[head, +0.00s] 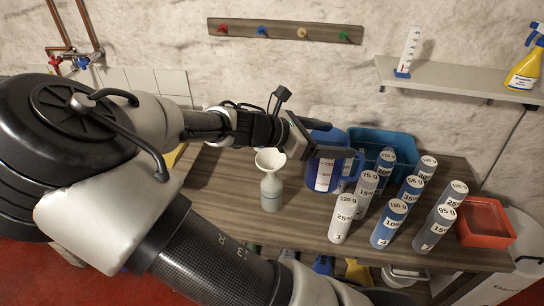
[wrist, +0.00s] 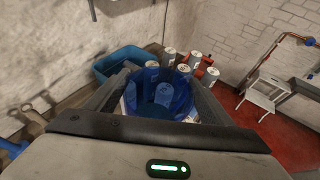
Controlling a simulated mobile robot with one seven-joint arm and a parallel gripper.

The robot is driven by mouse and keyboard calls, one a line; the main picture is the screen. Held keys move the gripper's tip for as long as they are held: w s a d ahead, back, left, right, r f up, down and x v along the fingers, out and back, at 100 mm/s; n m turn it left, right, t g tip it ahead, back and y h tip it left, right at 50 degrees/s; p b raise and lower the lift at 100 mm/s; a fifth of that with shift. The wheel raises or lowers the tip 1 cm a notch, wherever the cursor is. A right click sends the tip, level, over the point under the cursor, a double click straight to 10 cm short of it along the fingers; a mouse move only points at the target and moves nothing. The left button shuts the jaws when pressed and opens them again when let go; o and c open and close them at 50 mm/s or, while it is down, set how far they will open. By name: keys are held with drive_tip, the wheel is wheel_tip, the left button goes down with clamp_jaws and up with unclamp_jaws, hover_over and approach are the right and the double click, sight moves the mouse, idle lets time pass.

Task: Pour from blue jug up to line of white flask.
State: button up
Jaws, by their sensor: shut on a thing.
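The blue jug (head: 318,172) stands upright at the back middle of the wooden bench, its white label facing the front. My gripper (head: 333,151) is shut on the jug near its top. In the wrist view the jug (wrist: 165,92) sits between the two fingers (wrist: 163,88), and I look into its blue inside. The white flask (head: 271,193) stands upright to the left of the jug, apart from it, with a white funnel (head: 270,160) in its mouth. I cannot make out the flask's line or its liquid level. Whether the jug touches the bench is unclear.
Several labelled cylinders (head: 389,223) in white, blue and grey stand close to the right of the jug. A teal bin (head: 372,139) is behind them, and a red tray (head: 487,222) is at the right end. The bench (head: 222,190) is bare left of the flask.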

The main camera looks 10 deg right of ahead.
drive_tip(key=shift+r, duration=0.1)
drive_tip(key=shift+r, duration=2.95)
